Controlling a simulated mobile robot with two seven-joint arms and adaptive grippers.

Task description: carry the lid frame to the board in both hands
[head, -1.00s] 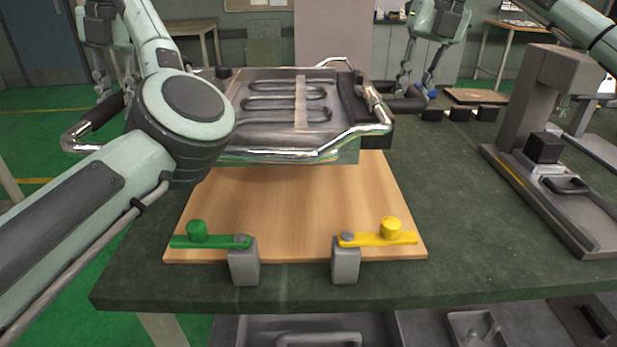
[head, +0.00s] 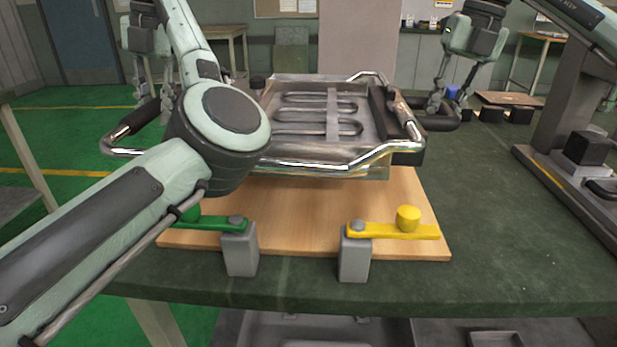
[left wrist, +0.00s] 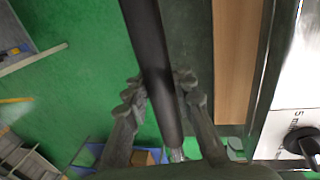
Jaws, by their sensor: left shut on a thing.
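The lid frame (head: 376,160) is a metal tray with looped heating rods, chrome rails and black side grips. It hangs roughly level over the wooden board (head: 300,222), with a gap and shadow beneath, covering the board's far part. My left gripper (left wrist: 160,95) is shut on the frame's black left grip (left wrist: 150,40), its fingers on either side of the bar. In the head view that grip (head: 138,118) shows left of my arm. My left arm hides the frame's left part.
A green clamp (head: 215,222) and a yellow clamp (head: 385,230) sit on grey blocks at the board's near edge. A grey press-like stand (head: 570,110) is at the right. The dark green table (head: 500,220) is clear between board and stand.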

